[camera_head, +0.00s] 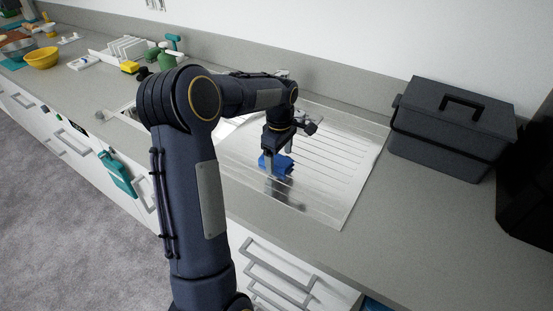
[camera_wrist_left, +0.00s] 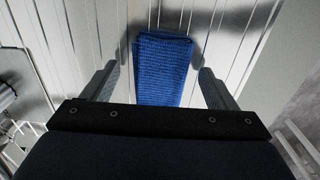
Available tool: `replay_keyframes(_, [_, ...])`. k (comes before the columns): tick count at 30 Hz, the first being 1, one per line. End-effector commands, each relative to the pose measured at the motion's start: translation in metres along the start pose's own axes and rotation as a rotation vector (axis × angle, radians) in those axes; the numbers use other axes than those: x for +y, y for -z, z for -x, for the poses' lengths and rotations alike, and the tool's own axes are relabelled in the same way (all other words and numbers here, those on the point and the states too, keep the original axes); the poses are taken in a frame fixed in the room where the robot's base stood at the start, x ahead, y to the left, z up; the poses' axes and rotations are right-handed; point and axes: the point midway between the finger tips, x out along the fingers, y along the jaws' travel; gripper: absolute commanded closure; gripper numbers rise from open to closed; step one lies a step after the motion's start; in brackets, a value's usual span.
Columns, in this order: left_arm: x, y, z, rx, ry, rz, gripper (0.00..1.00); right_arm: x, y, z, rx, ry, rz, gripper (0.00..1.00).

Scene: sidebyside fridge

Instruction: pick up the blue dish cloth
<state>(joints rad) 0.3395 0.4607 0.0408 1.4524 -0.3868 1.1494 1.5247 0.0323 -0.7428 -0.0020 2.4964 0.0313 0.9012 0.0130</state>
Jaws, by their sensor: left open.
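The blue dish cloth (camera_head: 284,166) lies on the ribbed metal drainboard (camera_head: 338,170) of the sink, partly hidden by my left gripper in the head view. In the left wrist view the cloth (camera_wrist_left: 163,68) is a folded, textured rectangle between the two fingers. My left gripper (camera_head: 279,163) points down at the cloth. In the left wrist view its fingers (camera_wrist_left: 163,85) are spread apart, one on each side of the cloth, with a gap on both sides. My right gripper is not in view.
A dark grey toolbox (camera_head: 454,128) stands on the counter right of the drainboard. A teal towel (camera_head: 117,174) hangs at the cabinet front.

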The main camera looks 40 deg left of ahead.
Motion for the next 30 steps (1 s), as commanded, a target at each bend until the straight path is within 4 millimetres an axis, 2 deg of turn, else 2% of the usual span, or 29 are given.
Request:
replay_keyframes(8, [-0.0001,0.0,-0.0054,0.0,-0.001,-0.001,0.2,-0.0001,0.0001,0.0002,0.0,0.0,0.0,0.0])
replay_keyframes(20, [0.0,-0.0001,-0.0049,0.0,-0.001,-0.001,0.68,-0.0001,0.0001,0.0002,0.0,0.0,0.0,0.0])
replay_keyframes(30, [0.0004,0.0,0.0005,0.001,-0.002,-0.001,0.69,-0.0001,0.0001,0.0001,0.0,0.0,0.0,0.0])
